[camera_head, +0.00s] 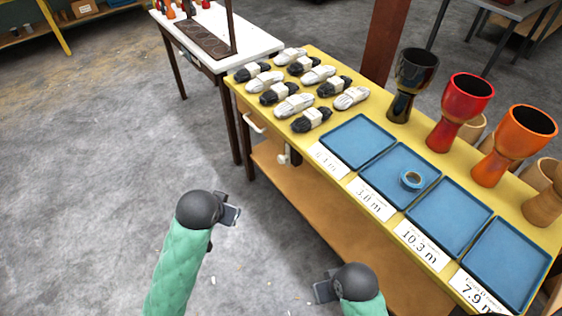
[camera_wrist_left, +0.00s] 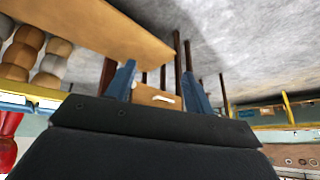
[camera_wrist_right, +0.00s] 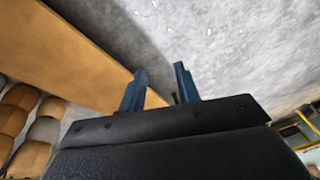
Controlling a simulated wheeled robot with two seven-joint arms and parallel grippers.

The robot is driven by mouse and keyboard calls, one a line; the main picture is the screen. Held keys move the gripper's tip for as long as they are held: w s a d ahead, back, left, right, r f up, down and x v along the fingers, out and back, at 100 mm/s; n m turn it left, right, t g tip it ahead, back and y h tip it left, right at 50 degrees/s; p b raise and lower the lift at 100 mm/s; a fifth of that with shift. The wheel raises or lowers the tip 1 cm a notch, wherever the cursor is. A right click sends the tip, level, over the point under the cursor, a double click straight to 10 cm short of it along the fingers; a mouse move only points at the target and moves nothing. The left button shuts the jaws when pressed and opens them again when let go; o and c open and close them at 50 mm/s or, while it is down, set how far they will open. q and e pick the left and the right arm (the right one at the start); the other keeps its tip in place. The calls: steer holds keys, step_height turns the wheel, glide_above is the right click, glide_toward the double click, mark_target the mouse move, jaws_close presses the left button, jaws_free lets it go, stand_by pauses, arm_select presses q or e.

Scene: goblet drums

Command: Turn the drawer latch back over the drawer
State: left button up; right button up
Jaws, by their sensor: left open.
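The drawer sits under the left end of the yellow table; its white handle (camera_head: 253,122) shows on the table's front side. In the left wrist view the brown drawer front (camera_wrist_left: 150,96) with its pale handle appears between the fingers, at a distance. A small pale piece (camera_head: 283,158), perhaps the latch, hangs below the tabletop edge right of the handle; its exact pose is too small to tell. My left gripper (camera_head: 232,215) is open and empty, in front of the table and apart from it. My right gripper (camera_head: 322,290) is open and empty, lower right of the left one.
The yellow tabletop (camera_head: 240,84) carries rope bundles (camera_head: 293,105), blue trays (camera_head: 358,141), a tape roll (camera_head: 411,180) and goblet drums (camera_head: 460,110). A wooden lower shelf (camera_head: 325,200) runs beneath. A white table (camera_head: 262,42) stands behind. The floor at left is clear.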

arm_select(q)
steer(key=w+d+f+m+t+b, duration=0.1)
steer(key=w+d+m+t, duration=0.2)
steer(key=w, duration=1.3)
steer(key=w+f+m+t, duration=0.2)
steer(key=w+f, duration=0.2)
steer(key=w, duration=0.5)
steer(key=m+g+h, duration=0.1)
steer(key=h, duration=1.3)
glide_toward(279, 161)
steer(key=x, duration=0.4)
steer(key=shift+x, duration=3.35)
arm_select(e)
steer(key=shift+t+y, duration=0.5)
steer(key=shift+t, duration=0.1)
steer(key=shift+w+a+f, duration=0.4)
steer(key=shift+a+f, duration=0.2)
steer(key=shift+a, duration=0.15)
steer(key=shift+w+a+f, duration=0.35)
steer(key=shift+a+f, duration=0.2)
steer(key=shift+a, duration=0.2)
arm_select(q)
steer(key=shift+s+r, duration=0.15)
steer(key=shift+r, duration=0.05)
steer(key=shift+c, duration=0.2)
